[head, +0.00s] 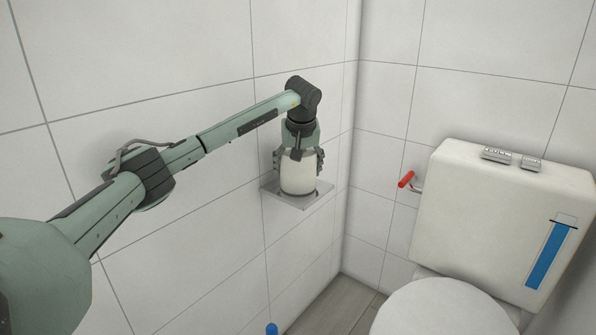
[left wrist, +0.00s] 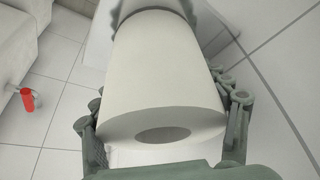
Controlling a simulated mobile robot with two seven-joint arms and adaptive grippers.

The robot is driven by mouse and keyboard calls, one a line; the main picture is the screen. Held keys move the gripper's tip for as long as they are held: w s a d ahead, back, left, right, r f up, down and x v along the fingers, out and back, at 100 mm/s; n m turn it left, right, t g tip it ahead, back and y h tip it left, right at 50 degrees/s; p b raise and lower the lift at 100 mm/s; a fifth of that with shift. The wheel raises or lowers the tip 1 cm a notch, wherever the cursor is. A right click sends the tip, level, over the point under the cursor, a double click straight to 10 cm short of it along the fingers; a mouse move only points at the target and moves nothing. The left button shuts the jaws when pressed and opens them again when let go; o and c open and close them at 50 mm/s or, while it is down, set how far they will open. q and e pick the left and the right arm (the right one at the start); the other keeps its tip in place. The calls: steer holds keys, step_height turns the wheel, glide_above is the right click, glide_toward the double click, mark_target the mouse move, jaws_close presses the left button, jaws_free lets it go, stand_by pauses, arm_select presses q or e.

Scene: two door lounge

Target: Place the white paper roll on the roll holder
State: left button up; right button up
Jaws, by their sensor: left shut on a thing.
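The white paper roll (head: 298,178) is upright in my left gripper (head: 298,162), which points down with its fingers on either side of the roll. In the left wrist view the roll (left wrist: 160,75) fills the middle, with its core hole facing the camera. Below the roll, a flat grey plate (head: 270,191) juts from the left wall near the corner; it appears to be the roll holder. The roll's bottom is over the plate; I cannot tell whether they touch. The roll hides the plate's middle. My right gripper is not in view.
A white toilet tank (head: 480,220) and a toilet lid (head: 440,308) stand at the right. A red handle (head: 406,179) sticks out by the tank. A blue-topped object (head: 271,328) shows at the bottom edge. Tiled walls meet at the corner behind the plate.

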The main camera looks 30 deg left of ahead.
arm_select(q)
steer(key=shift+f, duration=0.2)
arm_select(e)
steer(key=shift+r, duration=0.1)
arm_select(q)
steer(key=o, duration=1.3)
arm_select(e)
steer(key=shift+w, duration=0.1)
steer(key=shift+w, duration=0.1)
arm_select(q)
steer(key=v, duration=1.1)
steer(key=shift+w, duration=0.1)
steer(key=shift+s+d+r, duration=0.2)
steer(key=shift+r, duration=0.35)
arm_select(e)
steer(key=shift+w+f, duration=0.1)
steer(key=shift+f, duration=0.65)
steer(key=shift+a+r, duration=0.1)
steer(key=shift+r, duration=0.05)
